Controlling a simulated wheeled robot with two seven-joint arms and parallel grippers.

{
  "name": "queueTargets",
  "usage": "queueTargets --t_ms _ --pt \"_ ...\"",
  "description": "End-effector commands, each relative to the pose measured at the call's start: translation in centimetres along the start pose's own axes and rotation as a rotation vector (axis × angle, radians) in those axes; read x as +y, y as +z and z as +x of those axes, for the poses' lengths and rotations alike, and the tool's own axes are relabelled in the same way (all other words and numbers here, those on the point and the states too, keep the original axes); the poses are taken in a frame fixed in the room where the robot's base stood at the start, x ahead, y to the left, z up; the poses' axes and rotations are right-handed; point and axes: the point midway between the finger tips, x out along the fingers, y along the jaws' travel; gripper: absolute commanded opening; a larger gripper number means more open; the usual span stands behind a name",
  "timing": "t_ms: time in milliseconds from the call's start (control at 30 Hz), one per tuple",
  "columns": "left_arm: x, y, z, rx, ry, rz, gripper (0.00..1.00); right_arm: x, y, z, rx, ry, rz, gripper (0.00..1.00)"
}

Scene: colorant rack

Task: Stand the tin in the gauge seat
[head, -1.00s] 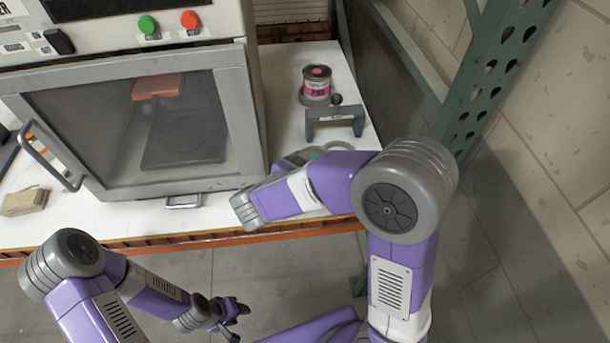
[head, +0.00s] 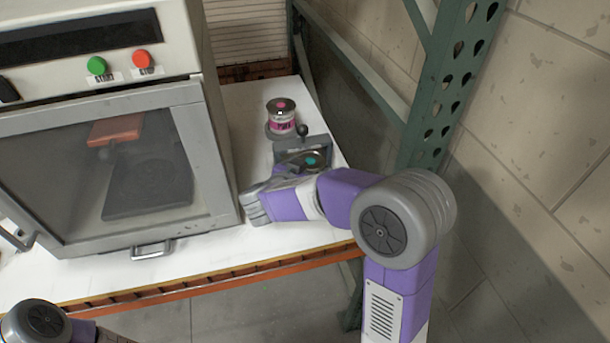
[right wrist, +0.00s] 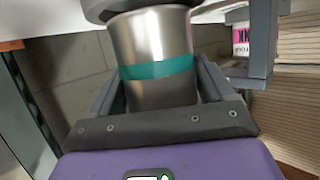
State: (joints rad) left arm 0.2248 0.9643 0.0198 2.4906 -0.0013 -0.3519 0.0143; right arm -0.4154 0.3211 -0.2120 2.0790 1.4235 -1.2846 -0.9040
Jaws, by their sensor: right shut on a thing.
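A silver tin with a teal band (right wrist: 155,72) is in my right gripper (right wrist: 160,92), between its two fingers. In the head view the held tin's teal-marked top (head: 312,160) shows just in front of a grey bracket (head: 290,149) with a black knob; the arm hides its lower part. I cannot tell whether it touches the bracket. A second tin, with a pink label (head: 282,117), stands upright on a round grey base behind the bracket. I cannot clearly make out which part is the gauge seat. My left gripper is out of frame.
A large oven-like cabinet (head: 215,150) with a glass door stands to the left on the white table (head: 250,95). A green perforated post (head: 440,100) and a wall are on the right. The table's orange front edge (head: 200,287) lies near me.

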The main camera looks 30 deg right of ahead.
Motion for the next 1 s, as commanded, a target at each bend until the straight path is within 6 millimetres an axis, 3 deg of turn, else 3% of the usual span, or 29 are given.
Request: queueTargets --t_ms 267,733,767,867,1000 --pt "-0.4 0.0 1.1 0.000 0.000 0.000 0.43 0.0 1.2 0.9 0.002 -0.001 0.000 0.13" --pt "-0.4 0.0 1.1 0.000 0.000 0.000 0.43 0.0 1.5 1.0 0.001 0.000 -0.001 0.13" --pt "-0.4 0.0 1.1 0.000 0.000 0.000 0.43 0.0 1.6 1.0 0.000 0.000 -0.001 0.83" --pt "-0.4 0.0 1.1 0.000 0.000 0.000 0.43 0.0 1.5 1.0 0.000 0.000 -0.001 0.98" --pt "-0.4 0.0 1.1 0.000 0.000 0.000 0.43 0.0 1.5 1.0 0.000 0.000 0.000 1.00"
